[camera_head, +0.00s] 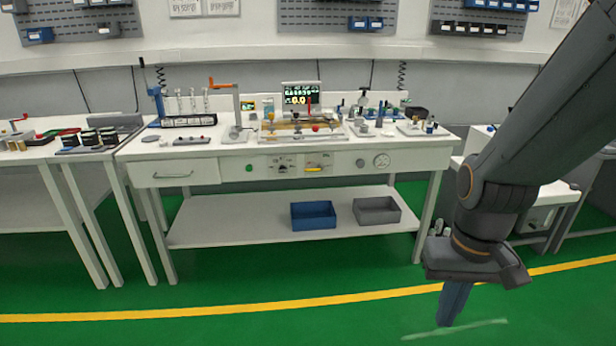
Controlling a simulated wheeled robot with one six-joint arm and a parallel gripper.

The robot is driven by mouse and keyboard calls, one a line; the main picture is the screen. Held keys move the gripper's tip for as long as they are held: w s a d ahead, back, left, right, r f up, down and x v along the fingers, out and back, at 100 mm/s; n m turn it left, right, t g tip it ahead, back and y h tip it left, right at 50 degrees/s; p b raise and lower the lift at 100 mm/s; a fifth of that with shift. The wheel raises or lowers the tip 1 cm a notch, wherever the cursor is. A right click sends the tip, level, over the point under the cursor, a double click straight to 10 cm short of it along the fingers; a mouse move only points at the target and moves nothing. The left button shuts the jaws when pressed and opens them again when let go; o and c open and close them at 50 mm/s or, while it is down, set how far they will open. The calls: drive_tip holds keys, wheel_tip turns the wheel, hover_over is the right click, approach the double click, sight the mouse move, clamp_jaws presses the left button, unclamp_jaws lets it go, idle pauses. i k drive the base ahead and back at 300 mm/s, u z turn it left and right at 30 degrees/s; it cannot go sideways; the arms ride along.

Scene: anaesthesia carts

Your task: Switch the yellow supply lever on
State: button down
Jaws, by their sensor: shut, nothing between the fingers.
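The yellow supply lever (314,169) shows small on the front panel of the white bench, right of the middle of that panel. It appears to lie about level; its exact setting is too small to tell. My gripper (448,322) hangs at the lower right, pointing down over the green floor. Its fingers are together and nothing is between them. It is well to the right of the lever, lower in the picture and apart from the bench.
The white bench (235,170) carries instruments and a small display (301,95). A blue bin (313,215) and a grey bin (377,210) stand on the lower shelf. The floor in front is clear.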

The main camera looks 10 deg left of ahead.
sight(320, 167)
drive_tip(key=u, duration=0.7)
drive_tip(key=i, duration=1.6)
drive_tip(key=z, duration=0.8)
